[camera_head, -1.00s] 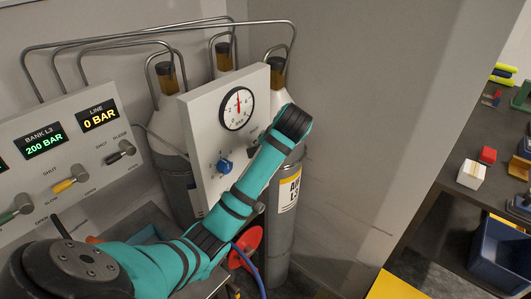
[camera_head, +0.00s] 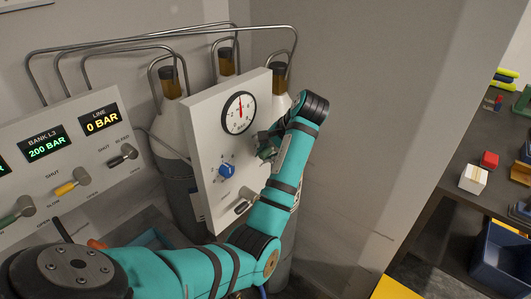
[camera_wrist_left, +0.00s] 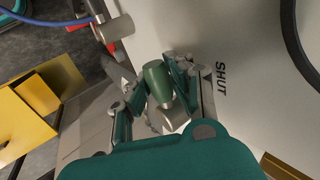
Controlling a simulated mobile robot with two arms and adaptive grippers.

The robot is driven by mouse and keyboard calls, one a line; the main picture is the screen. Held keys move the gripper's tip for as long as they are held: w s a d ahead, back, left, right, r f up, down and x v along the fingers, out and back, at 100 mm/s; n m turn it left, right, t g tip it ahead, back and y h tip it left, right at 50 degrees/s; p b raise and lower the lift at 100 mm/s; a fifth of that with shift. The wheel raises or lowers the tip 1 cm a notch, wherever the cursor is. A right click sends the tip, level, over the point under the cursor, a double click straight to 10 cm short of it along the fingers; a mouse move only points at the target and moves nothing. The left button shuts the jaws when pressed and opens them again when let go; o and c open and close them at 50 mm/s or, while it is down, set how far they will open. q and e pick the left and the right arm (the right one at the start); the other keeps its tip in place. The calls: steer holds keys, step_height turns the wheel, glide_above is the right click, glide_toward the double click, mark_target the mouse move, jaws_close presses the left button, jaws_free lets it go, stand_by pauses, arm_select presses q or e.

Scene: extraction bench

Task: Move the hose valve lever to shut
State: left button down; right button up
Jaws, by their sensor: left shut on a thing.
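The hose valve lever shows in the left wrist view as a green grip (camera_wrist_left: 157,82) on a pale metal stem, beside the white panel's word SHUT. My left gripper (camera_wrist_left: 155,90) has its fingers on either side of this grip and is shut on it. In the head view my left gripper (camera_head: 268,148) is at the right part of the white panel (camera_head: 208,150), below and right of the round gauge (camera_head: 238,113). My fingers and wrist largely hide the lever there. My right gripper is in neither view.
A blue knob (camera_head: 227,170) and a metal fitting (camera_head: 243,207) are on the panel, left of my forearm. Gas cylinders (camera_head: 177,140) stand behind it. A control board (camera_head: 75,165) with levers is at left. Shelves with a blue bin (camera_head: 500,255) are at right.

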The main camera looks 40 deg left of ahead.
arm_select(q)
steer(key=shift+w+r, duration=0.1)
steer(key=shift+r, duration=0.1)
steer(key=c, duration=1.4)
jaws_free()
steer(key=shift+d, duration=0.15)
steer(key=v, duration=1.2)
